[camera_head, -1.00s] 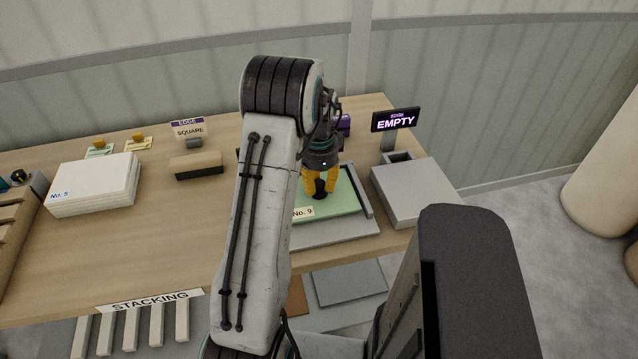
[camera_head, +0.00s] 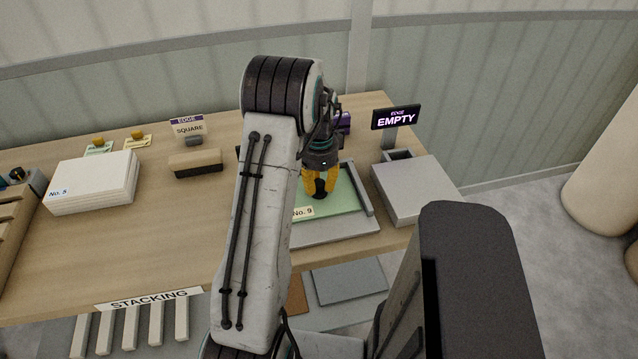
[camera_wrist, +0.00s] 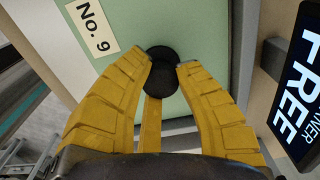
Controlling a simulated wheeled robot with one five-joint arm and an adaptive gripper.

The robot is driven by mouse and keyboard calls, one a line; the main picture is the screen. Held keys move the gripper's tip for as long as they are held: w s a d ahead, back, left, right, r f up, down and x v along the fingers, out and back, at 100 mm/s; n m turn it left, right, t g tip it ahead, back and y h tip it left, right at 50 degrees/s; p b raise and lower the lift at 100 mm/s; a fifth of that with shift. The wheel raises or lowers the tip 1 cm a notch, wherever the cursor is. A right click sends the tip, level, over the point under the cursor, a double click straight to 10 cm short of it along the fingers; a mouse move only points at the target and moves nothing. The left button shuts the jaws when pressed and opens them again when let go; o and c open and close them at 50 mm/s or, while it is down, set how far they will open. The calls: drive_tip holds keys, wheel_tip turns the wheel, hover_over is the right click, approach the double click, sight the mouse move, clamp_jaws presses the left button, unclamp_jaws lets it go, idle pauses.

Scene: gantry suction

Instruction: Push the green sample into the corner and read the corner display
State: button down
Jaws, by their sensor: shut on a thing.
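The green sample (camera_head: 343,203) is a flat sheet labelled "No. 9", lying in a grey tray (camera_head: 335,233) with a raised right rim. It also shows in the wrist view (camera_wrist: 205,35). My gripper (camera_head: 319,189) has its yellow fingers shut on a round black knob (camera_wrist: 161,72) on the sample. I cannot tell whether the sample touches the rim. A dark display (camera_wrist: 300,90) at the right of the wrist view reads "FREE", its smaller word partly cut off. My arm hides the tray's left part in the head view.
The wooden tabletop (camera_head: 150,240) is clear at front left.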

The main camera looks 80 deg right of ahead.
drive_tip(key=shift+w+d+r, duration=0.1)
drive_tip(key=shift+d+r, duration=0.05)
drive_tip(key=shift+d, duration=0.4)
idle(1.1)
drive_tip(key=c, duration=0.9)
unclamp_jaws()
drive_tip(key=shift+c, duration=0.2)
